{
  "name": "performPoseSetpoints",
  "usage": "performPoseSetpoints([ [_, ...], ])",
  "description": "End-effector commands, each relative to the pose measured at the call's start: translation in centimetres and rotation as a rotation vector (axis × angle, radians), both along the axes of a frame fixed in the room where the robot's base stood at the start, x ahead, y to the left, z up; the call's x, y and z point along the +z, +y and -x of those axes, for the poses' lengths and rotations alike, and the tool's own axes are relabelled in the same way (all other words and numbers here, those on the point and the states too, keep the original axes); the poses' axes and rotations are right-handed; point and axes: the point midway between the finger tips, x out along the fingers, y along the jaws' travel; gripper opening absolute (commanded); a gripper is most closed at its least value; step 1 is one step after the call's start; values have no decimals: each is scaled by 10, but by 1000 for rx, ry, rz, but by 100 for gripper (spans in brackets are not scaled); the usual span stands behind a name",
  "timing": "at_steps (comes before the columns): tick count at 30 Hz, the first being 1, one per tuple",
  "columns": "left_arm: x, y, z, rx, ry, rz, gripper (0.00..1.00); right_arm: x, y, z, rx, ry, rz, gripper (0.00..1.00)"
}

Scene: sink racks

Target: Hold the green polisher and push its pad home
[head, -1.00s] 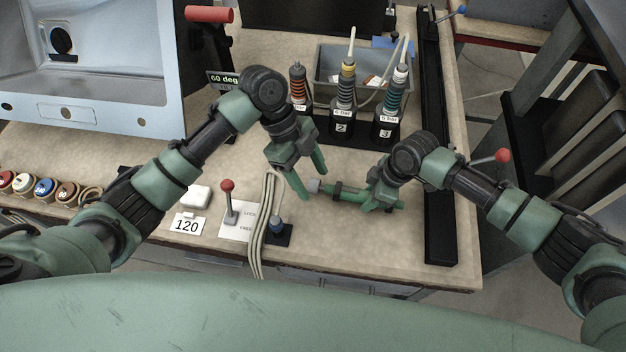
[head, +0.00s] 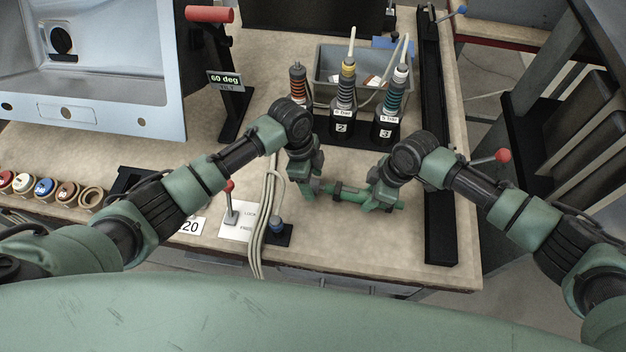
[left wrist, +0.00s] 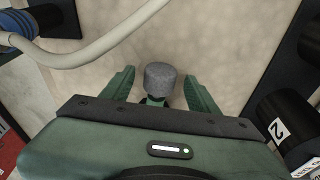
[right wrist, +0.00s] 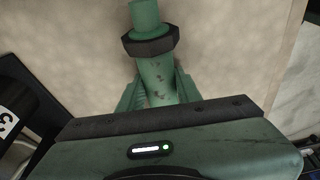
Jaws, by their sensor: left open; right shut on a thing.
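The green polisher (head: 352,194) is held low over the bench, lying roughly level. My right gripper (head: 384,203) is shut around its green body; the right wrist view shows the body (right wrist: 158,86) between the fingers and a dark collar (right wrist: 150,42) beyond them. My left gripper (head: 309,194) is open at the polisher's left end. In the left wrist view the grey pad (left wrist: 160,76) sits between the spread left fingers, with a visible gap on each side. In the head view the left gripper largely hides the pad. How far the pad is seated I cannot tell.
A black rail (head: 436,160) is on the right. Bare bench lies in front of the polisher.

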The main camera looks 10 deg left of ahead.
Motion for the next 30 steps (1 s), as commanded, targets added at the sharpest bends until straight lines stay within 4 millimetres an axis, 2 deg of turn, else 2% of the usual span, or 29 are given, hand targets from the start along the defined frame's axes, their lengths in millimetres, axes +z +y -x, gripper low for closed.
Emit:
performPoseSetpoints([
  [6, -15, -3, 0, 0, 1, 1, 60, 0, 0, -1, 0, -1, -1, 0],
  [16, -18, -4, 0, -1, 0, 1, 60, 0, 0, -1, 0, -1, -1, 0],
  [17, -18, -4, 0, -1, 0, 1, 57, 0, 0, -1, 0, -1, -1, 0],
  [21, -18, -4, 0, -1, 0, 1, 18, 0, 0, -1, 0, -1, -1, 0],
  [23, -18, -4, 0, 0, 0, 1, 5, 0, 0, -1, 0, -1, -1, 0],
  [30, -18, -5, 0, -1, 0, 1, 5, 0, 0, -1, 0, -1, -1, 0],
])
